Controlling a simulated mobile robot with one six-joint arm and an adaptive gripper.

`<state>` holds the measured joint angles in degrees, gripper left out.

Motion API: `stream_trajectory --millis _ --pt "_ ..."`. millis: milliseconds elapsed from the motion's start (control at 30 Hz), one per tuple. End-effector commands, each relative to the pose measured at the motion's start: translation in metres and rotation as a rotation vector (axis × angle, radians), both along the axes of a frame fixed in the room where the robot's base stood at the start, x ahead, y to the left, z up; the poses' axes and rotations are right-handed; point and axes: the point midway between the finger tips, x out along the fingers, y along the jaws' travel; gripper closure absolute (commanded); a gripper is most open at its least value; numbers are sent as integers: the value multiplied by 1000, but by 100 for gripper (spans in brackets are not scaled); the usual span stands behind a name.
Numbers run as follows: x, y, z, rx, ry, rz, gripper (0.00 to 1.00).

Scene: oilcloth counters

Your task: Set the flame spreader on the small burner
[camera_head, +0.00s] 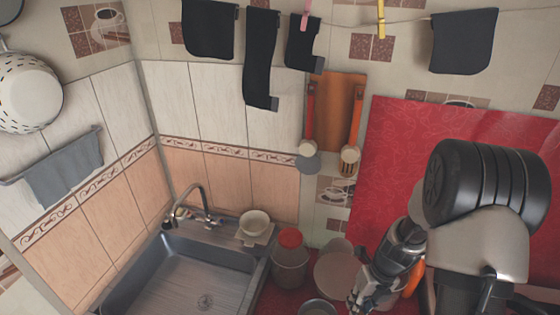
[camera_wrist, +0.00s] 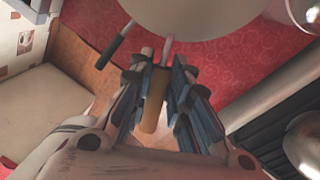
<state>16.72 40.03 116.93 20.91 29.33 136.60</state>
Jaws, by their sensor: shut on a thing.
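The flame spreader shows as a broad pale beige disc (camera_wrist: 215,18) at the top of the wrist view, with a thin stem and a tan handle. My gripper (camera_wrist: 157,75) is shut on that handle, and the disc extends beyond the fingertips. In the head view my gripper (camera_head: 362,292) is low at the right of centre. A pale round disc (camera_head: 334,275), apparently the spreader, is just left of it. I cannot make out the small burner in either view.
A jar with a red lid (camera_head: 290,258) stands left of the disc, beside the sink (camera_head: 190,280). A round metal vessel (camera_head: 318,308) is at the bottom edge. A white bowl (camera_head: 255,224) sits behind the sink. A red patterned panel (camera_head: 395,160) covers the wall behind my arm.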

Motion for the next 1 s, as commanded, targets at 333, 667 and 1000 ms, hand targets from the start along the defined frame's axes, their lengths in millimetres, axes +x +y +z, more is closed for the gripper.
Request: stream_trajectory --millis 333,667,1000 --pt "2 52 -30 -3 0 1157 100" --pt "-1 71 -49 -4 1 2231 100" --pt "8 73 -51 -4 -1 2902 100"
